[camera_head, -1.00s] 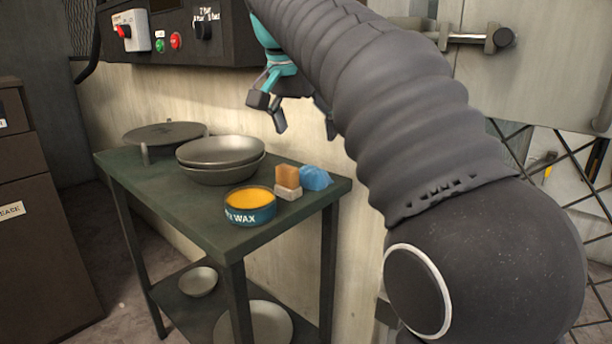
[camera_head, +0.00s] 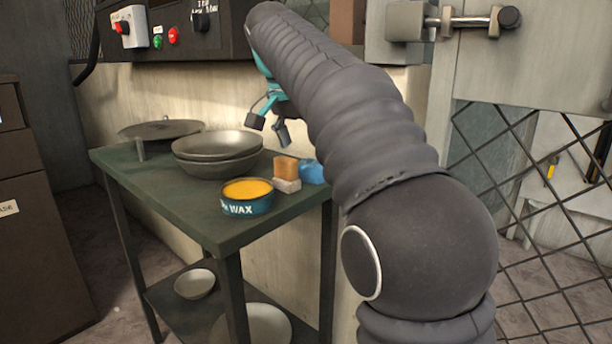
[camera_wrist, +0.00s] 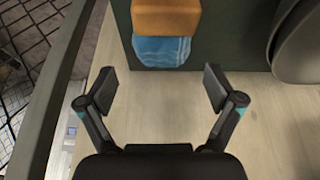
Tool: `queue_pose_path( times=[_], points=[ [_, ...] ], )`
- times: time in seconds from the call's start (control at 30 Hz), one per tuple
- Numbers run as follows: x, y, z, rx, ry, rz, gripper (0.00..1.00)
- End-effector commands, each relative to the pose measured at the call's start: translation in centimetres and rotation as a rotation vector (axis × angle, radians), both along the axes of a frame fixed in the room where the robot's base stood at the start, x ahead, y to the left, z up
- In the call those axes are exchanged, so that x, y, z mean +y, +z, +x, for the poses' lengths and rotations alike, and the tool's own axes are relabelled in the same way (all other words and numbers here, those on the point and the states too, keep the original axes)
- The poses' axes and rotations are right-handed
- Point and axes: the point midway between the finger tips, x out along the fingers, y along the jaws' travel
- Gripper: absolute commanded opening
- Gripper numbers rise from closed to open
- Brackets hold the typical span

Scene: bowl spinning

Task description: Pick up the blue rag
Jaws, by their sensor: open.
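The blue rag (camera_head: 312,172) lies on the right end of the dark green table (camera_head: 215,228), beside a tan and grey block. My arm partly covers it in the head view. In the wrist view the rag (camera_wrist: 162,51) shows at the top, partly hidden by the orange-tan block (camera_wrist: 166,17). My gripper (camera_head: 268,124) is above the back of the table in the head view, apart from the rag. In the wrist view my gripper (camera_wrist: 158,90) has its two fingers spread, with nothing between them, and the rag lies beyond the fingertips.
A tin of yellow wax (camera_head: 247,197) stands left of the block. Stacked metal bowls (camera_head: 217,152) and a round plate-like stand (camera_head: 162,130) are farther left. A control box (camera_head: 170,35) hangs on the wall behind. A mesh gate (camera_head: 540,220) is at right.

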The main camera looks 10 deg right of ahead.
Motion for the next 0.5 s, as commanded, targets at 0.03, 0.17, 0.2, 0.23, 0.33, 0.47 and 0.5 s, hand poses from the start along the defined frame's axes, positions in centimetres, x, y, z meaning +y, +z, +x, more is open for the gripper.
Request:
queue_pose_path(
  times=[0.03, 0.17, 0.2, 0.23, 0.33, 0.47, 0.5],
  points=[
    [0.0, -0.2, 0.0, 0.0, 0.0, 0.0, 0.92],
    [-0.3, -1.0, 0.4, 0.002, 0.001, 0.0, 0.92],
    [-0.5, -1.4, 0.5, 0.002, 0.001, 0.0, 0.92],
    [-0.6, -1.8, 0.7, 0.002, 0.001, 0.0, 0.92],
    [-1.2, -3.1, 1.3, 0.003, 0.001, 0.0, 0.92],
    [-1.6, -4.5, 1.6, 0.002, 0.002, -0.001, 0.92],
    [-1.7, -4.6, 1.7, 0.002, 0.003, 0.0, 0.92]
  ],
)
